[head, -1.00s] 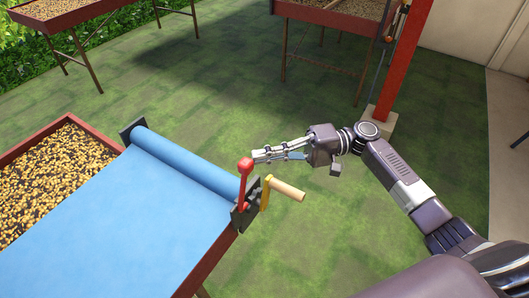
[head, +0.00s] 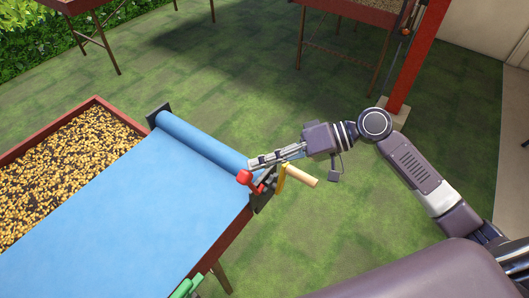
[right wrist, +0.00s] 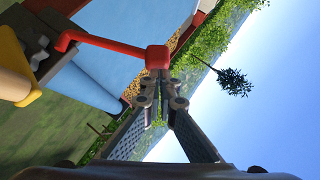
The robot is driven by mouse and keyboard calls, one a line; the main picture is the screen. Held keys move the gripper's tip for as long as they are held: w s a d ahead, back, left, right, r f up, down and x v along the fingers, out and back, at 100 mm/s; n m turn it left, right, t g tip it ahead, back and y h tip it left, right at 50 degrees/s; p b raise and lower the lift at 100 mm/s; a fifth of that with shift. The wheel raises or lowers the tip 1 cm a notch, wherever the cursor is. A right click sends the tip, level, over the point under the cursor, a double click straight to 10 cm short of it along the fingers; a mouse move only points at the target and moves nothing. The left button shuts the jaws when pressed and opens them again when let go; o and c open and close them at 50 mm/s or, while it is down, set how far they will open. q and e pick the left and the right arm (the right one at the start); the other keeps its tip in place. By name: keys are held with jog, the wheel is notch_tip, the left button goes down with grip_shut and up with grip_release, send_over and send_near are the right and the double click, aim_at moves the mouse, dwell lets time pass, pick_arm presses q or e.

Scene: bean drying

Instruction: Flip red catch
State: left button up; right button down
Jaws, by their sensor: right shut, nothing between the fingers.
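The red catch is a lever with a round red knob (head: 244,177), mounted at the near end of the blue cover roll (head: 205,143). It leans over toward the blue sheet. In the right wrist view its red arm runs in from the left to a block-like red knob (right wrist: 157,57). My right gripper (head: 254,163) is shut and empty, its fingertips just beyond the knob. In the right wrist view the fingertips (right wrist: 155,85) sit right against the knob, apparently touching it. My left gripper is out of view.
A yellow crank with a pale wooden handle (head: 302,175) is beside the catch, under my right gripper. The blue sheet (head: 130,220) covers part of the red-framed bean bed (head: 38,143). A green part (head: 187,288) shows at the bottom edge. A red post (head: 412,60) stands behind my right arm.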

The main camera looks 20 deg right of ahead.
jog(key=shift+s+a+h, duration=0.3)
jog(key=shift+s+a, duration=0.05)
jog(key=shift+a, duration=0.05)
jog(key=shift+s+a+f, duration=0.1)
jog(key=shift+s+a, duration=0.05)
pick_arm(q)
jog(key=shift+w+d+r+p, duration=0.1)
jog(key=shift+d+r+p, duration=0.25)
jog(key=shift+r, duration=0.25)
pick_arm(e)
jog(key=shift+s+a+f, duration=0.25)
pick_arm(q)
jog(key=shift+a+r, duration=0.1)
pick_arm(e)
jog(key=shift+r, duration=0.1)
